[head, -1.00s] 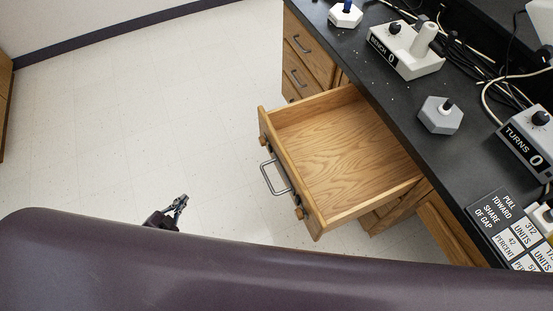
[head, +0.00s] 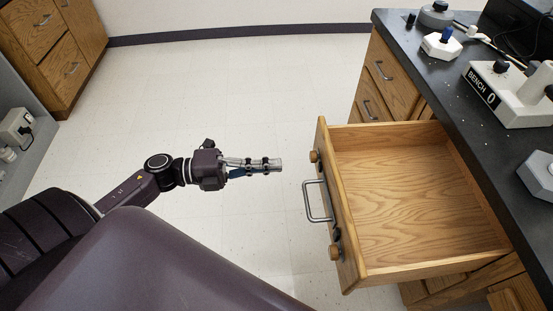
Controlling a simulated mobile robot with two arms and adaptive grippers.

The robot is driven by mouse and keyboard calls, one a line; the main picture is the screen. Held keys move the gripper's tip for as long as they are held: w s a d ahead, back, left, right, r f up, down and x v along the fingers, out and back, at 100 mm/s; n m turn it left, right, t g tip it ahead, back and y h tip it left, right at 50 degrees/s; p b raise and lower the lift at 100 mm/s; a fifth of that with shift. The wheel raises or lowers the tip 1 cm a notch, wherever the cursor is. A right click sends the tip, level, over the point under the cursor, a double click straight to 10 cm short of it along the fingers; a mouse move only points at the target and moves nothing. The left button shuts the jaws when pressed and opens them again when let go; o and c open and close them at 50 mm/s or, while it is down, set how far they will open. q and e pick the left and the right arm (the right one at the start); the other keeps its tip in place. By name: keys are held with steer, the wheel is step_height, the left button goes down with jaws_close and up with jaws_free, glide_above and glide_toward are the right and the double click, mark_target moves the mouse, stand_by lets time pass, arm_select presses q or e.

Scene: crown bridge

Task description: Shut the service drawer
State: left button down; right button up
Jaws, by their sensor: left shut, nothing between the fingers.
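The service drawer (head: 410,195) is wooden, empty and pulled well out from the cabinet under the black counter, on the right of the head view. Its front panel (head: 341,220) faces left and carries a metal bar handle (head: 316,202) with round wooden knobs on either side. My left gripper (head: 277,165) is shut and empty. It points right, toward the drawer front, and stands apart from it, a short gap to the left of the handle in the picture. My right gripper is not in view.
The black counter (head: 478,120) holds a white "BENCH 0" box (head: 510,95), a white hexagonal knob block (head: 441,44) and cables. Closed drawers (head: 385,75) stand beyond the open one. Another wooden cabinet (head: 50,50) is at the far left. The pale floor (head: 240,90) between is clear.

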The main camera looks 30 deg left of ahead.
mark_target(329, 161)
arm_select(q)
steer(key=x, duration=1.1)
steer(key=shift+w, duration=0.1)
steer(key=b+x, duration=0.1)
steer(key=x, duration=3.1)
steer(key=shift+w+d+b, duration=0.25)
steer(key=shift+d+b, duration=0.05)
steer(key=shift+b, duration=0.1)
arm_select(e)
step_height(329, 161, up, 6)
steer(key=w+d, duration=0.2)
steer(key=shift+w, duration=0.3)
arm_select(q)
steer(key=shift+a+f, duration=0.1)
